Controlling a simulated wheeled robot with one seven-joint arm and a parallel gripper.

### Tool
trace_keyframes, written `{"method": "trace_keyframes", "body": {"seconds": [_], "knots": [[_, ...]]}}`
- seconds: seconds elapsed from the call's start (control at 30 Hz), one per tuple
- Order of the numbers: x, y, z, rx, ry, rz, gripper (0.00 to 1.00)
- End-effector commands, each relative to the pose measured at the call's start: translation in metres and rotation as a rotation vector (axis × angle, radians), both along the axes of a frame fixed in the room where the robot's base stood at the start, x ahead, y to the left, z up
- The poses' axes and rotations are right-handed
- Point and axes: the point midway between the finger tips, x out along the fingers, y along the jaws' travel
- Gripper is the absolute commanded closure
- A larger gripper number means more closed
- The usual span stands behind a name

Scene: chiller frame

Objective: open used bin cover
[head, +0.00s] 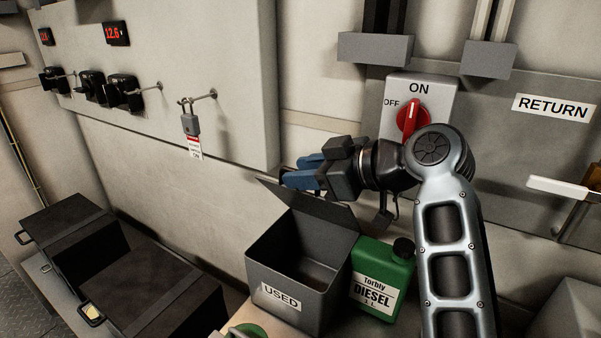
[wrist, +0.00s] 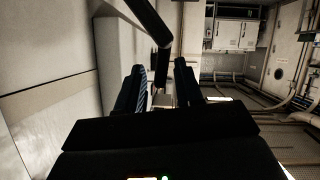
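The grey used bin (head: 265,276), labelled USED, stands on a surface at the lower middle of the head view. Its cover (head: 318,218) is raised and tilted at the back, and the dark inside of the bin shows. My gripper (head: 303,175) points left just above the cover's upper edge; I cannot tell whether it touches it. Its two blue fingers are apart with nothing visibly held between them. In the wrist view the fingers (wrist: 160,85) also show apart. A dark bar crosses above them there; I cannot tell what it is.
A green diesel can (head: 383,280) stands close to the right of the bin. A red rotary switch (head: 411,120) is on the wall behind my arm. A padlock (head: 190,124) hangs from the cabinet. Black cases (head: 75,235) lie at the left.

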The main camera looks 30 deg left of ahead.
Motion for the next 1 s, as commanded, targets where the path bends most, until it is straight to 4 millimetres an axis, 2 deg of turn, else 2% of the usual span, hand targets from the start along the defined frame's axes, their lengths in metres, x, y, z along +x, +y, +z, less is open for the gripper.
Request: {"method": "trace_keyframes", "body": {"seconds": [0.2, 0.4, 0.77, 1.0], "knots": [[-0.005, -0.034, 0.012, 0.000, -0.002, -0.002, 0.64], [-0.008, -0.056, 0.021, 0.000, -0.002, -0.001, 0.64], [-0.010, -0.061, 0.025, -0.001, 0.001, 0.000, 0.64], [-0.010, -0.059, 0.022, -0.008, 0.006, -0.007, 0.87]]}}
